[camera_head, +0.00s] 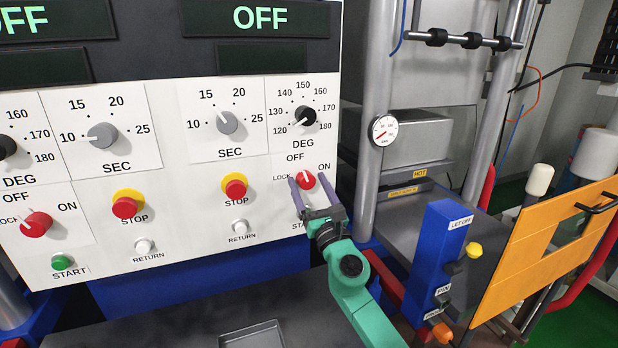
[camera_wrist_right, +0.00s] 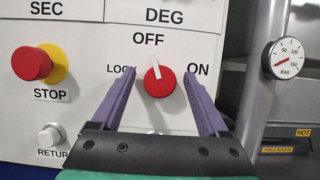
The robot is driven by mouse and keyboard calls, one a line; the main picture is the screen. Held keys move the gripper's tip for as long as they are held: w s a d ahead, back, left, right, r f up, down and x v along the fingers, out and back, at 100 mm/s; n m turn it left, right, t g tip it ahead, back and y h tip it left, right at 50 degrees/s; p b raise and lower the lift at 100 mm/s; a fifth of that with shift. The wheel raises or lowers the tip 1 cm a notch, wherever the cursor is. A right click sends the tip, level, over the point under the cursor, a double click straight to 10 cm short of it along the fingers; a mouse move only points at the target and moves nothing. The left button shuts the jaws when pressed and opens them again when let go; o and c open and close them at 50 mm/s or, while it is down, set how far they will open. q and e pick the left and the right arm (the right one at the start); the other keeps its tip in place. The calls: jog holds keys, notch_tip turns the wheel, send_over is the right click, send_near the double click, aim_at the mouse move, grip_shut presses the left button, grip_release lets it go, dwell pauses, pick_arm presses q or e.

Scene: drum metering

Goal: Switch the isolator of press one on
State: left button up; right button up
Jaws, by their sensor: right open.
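A red isolator knob (camera_head: 306,181) sits on the white panel at the right, with OFF, LOCK and ON marked around it. It also shows in the right wrist view (camera_wrist_right: 160,82), its white mark pointing up, near OFF. My right gripper (camera_head: 308,176) is open, with one purple finger on each side of this knob. I cannot tell whether the fingers touch it. A second red isolator knob (camera_head: 37,225) sits at the panel's left, its white mark pointing left. No press number shows by either knob. My left gripper is not in view.
Red stop buttons (camera_head: 236,187) on yellow collars and white return buttons (camera_head: 239,227) lie left of the gripper. Black and grey dials (camera_head: 305,115) sit above. A steel column (camera_head: 375,140) with a gauge (camera_head: 383,130) and a blue box (camera_head: 437,260) stand at the right.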

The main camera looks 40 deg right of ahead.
jog(key=shift+c, duration=0.6)
grip_shut()
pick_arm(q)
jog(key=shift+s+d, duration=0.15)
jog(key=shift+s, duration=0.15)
